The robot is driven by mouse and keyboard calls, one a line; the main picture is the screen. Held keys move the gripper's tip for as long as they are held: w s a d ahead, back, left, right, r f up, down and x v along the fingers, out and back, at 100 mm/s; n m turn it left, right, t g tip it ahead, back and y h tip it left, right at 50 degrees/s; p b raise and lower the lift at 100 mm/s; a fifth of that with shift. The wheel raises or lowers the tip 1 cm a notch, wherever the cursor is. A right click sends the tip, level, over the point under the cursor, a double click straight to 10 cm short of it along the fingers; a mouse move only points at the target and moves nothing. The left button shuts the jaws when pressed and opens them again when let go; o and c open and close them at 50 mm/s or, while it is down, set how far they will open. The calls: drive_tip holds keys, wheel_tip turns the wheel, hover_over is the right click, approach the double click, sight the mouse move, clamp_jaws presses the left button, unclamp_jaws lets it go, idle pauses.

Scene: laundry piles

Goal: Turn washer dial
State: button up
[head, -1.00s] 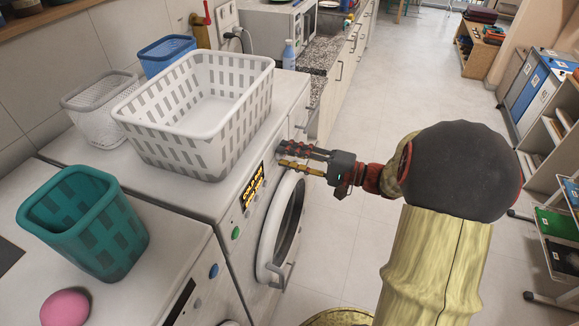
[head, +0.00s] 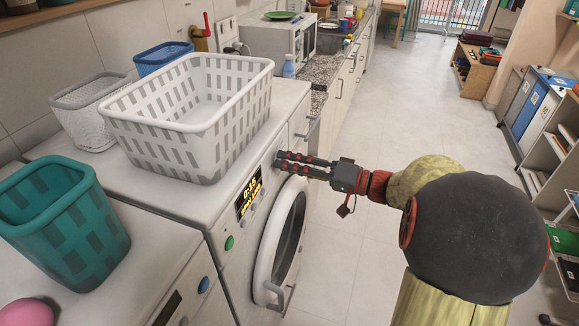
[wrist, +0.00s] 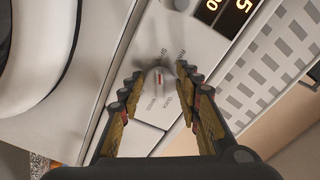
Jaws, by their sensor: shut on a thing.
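The washer (head: 222,205) is white, with a round door, a lit display (head: 249,194) and buttons on its front panel. In the wrist view the washer dial (wrist: 158,79) is a round grey knob with a small red mark, with printed labels around it. My gripper (wrist: 160,78) has its fingers on either side of the knob and is shut on it. In the head view my gripper (head: 280,163) reaches to the panel right of the display, and its fingers hide the dial.
A white laundry basket (head: 190,138) stands on top of the washer. A teal basket (head: 65,225) and a pink object (head: 27,312) are on the machine to the left. The washer door (head: 265,262) with its handle lies just below my gripper.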

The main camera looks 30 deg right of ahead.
drive_tip(key=shift+f, duration=0.15)
drive_tip(key=o, duration=1.1)
drive_tip(key=v, duration=1.2)
